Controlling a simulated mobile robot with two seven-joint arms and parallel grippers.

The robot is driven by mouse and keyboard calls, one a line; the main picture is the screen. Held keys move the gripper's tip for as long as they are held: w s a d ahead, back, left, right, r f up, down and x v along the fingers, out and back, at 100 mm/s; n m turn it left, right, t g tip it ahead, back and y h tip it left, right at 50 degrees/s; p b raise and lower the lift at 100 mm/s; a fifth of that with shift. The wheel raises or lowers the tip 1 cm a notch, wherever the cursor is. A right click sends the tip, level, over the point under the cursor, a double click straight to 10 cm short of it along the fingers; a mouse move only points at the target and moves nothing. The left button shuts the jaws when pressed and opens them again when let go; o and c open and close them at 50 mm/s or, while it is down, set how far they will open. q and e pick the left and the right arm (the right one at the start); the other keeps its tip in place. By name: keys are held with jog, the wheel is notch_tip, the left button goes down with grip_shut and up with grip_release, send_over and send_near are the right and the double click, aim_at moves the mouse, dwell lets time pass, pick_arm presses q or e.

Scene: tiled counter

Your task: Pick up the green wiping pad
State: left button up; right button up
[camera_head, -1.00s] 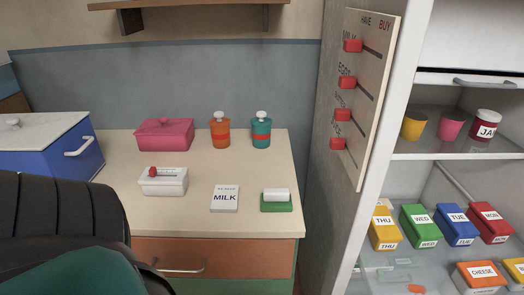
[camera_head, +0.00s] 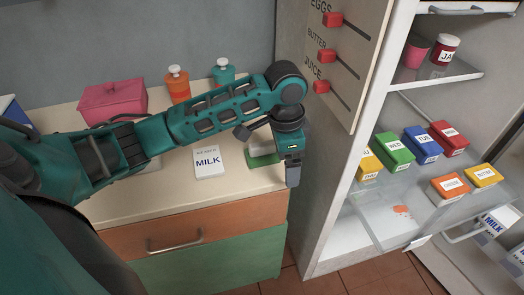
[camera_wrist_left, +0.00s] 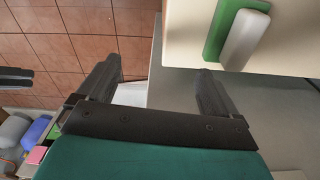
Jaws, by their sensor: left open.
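The green wiping pad (camera_head: 263,161), a green base with a white grip on top, lies near the right front of the counter. My left arm partly hides it in the head view. In the left wrist view the pad (camera_wrist_left: 220,32) shows at the upper right, its white grip (camera_wrist_left: 245,40) beside the green. My left gripper (camera_head: 293,178) points down just right of the pad, by the counter's right edge. Its two fingers (camera_wrist_left: 157,80) are apart and empty in the left wrist view, with the pad outside them. My right gripper is not in view.
A white MILK card (camera_head: 207,161) lies left of the pad. A pink box (camera_head: 112,101), an orange bottle (camera_head: 178,86) and a teal bottle (camera_head: 223,73) stand behind. The shelf unit's side wall (camera_head: 325,180) and red-slider board (camera_head: 345,50) are close on the right.

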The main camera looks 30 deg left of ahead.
pick_arm(q)
notch_tip(320, 180, up, 8)
jog(key=n, duration=0.1)
send_over(262, 144)
jog(key=shift+g+y, duration=0.3)
jog(key=shift+g, duration=0.1)
jog(key=f, duration=0.4)
jog(key=f+b, duration=0.1)
jog(key=f, duration=0.2)
jog(key=shift+w+d, duration=0.25)
jog(key=shift+w, duration=0.1)
jog(key=f, duration=0.5)
jog(key=shift+s+a+f, duration=0.1)
jog(key=shift+s+a, duration=0.15)
jog(key=c, duration=1.1)
jog(key=shift+c, duration=0.2)
notch_tip(262, 144, up, 20)
jog(key=p, duration=0.2)
